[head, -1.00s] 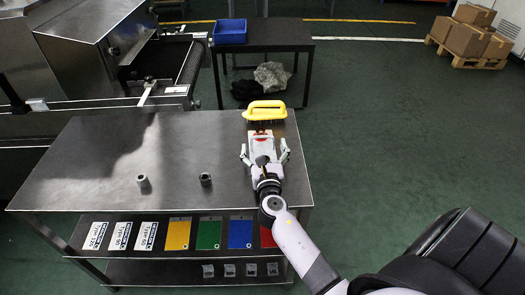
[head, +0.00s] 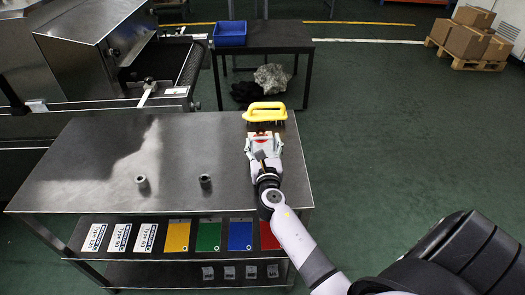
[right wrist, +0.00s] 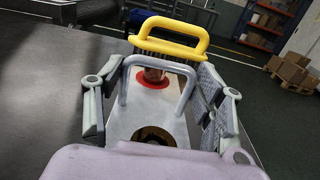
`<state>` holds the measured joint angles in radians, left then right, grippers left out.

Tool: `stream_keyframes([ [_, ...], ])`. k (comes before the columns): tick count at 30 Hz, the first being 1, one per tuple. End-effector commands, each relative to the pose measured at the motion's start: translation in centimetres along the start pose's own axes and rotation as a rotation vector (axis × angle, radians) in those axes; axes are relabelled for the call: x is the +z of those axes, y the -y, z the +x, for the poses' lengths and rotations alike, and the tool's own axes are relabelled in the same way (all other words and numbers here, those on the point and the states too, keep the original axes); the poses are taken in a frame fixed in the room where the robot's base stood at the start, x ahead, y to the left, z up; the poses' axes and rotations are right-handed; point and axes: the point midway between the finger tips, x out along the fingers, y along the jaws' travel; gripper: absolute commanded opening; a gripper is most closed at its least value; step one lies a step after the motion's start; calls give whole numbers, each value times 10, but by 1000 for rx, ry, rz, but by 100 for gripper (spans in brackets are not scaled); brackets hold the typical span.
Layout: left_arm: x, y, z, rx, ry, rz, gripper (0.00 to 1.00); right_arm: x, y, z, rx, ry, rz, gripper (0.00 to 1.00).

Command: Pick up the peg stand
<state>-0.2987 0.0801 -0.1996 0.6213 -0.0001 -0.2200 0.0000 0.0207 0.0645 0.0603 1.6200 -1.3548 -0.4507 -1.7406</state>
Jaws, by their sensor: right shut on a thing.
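The peg stand (head: 265,146) is a pale plate at the right end of the metal table. In the right wrist view the stand (right wrist: 150,120) shows a grey U-shaped handle, a red ring with a copper-coloured peg at its far end and a dark round opening nearer me. My right gripper (head: 264,142) is shut on the stand, one finger along each side. In the right wrist view the fingers of the gripper (right wrist: 160,85) flank the plate. The stand appears level at the table; I cannot tell any gap beneath. My left gripper is out of view.
A yellow-handled brush (head: 265,106) is just beyond the stand. Coloured and labelled cards lie on the shelf below. A blue bin (head: 230,33) sits on the back table. The tabletop's left is clear.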

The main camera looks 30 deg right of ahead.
Motion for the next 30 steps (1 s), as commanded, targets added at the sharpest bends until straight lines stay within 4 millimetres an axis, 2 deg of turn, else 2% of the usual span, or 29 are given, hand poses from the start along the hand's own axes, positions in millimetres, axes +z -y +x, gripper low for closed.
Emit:
stream_keyframes([
  [2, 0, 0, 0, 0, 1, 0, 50, 0, 0, 0, 0, 0, 0, 45],
  [14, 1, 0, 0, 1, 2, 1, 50, 0, 0, 0, 1, 0, 1, 19],
  [23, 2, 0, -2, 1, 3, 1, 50, 5, 0, 1, 1, 5, 2, 18],
  [30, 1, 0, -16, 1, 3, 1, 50, 28, 0, 1, 1, 7, 3, 18],
])
